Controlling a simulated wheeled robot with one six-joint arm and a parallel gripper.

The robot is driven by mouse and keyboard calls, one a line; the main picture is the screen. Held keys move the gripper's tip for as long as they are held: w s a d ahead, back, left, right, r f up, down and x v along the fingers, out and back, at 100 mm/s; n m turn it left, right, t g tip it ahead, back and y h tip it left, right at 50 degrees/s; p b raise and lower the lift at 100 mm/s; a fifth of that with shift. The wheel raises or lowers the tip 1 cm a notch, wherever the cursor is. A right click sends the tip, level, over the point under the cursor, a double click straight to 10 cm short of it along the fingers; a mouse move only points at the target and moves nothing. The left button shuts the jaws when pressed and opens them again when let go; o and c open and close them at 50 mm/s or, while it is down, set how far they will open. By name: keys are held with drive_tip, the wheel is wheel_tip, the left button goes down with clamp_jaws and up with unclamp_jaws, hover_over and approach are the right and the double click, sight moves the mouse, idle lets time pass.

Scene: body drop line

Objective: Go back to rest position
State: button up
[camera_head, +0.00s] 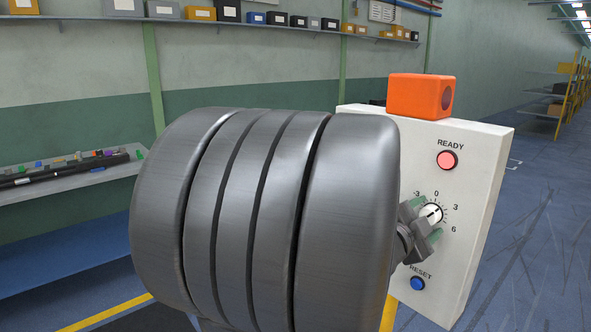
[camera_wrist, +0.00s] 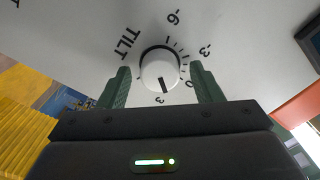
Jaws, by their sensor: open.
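A white control box (camera_head: 475,190) carries a white dial knob (camera_head: 431,212) with a number scale around it. In the wrist view the knob (camera_wrist: 160,68) has a dark pointer mark aimed between 3 and 0, and the word TILT stands beside it. My gripper (camera_head: 425,220) is open right at the dial. In the wrist view its two green-padded fingers (camera_wrist: 160,80) stand one on each side of the knob, with a gap showing on both sides. My grey arm hides the left part of the box and some of the scale in the head view.
The box has a lit red READY lamp (camera_head: 447,160) above the dial and a blue RESET button (camera_head: 417,283) below. An orange block (camera_head: 420,95) sits on top. A shelf of small boxes (camera_head: 229,11) lines the wall. Open floor (camera_head: 550,240) lies to the right.

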drive_tip(key=v, duration=1.3)
drive_tip(key=w+d+n+p, duration=0.1)
drive_tip(key=w+d, duration=0.1)
drive_tip(key=d, duration=0.1)
drive_tip(key=w+d+n+p, duration=0.1)
drive_tip(key=w+d, duration=0.5)
drive_tip(key=shift+w+d+r+n+p, duration=0.2)
drive_tip(key=shift+d+n+p, duration=0.15)
drive_tip(key=shift+n+p, duration=0.05)
drive_tip(key=n+p, duration=0.3)
drive_tip(key=n, duration=0.1)
drive_tip(key=v, duration=0.6)
drive_tip(key=shift+s+a+f+n, duration=0.2)
drive_tip(key=shift+a+n, duration=0.1)
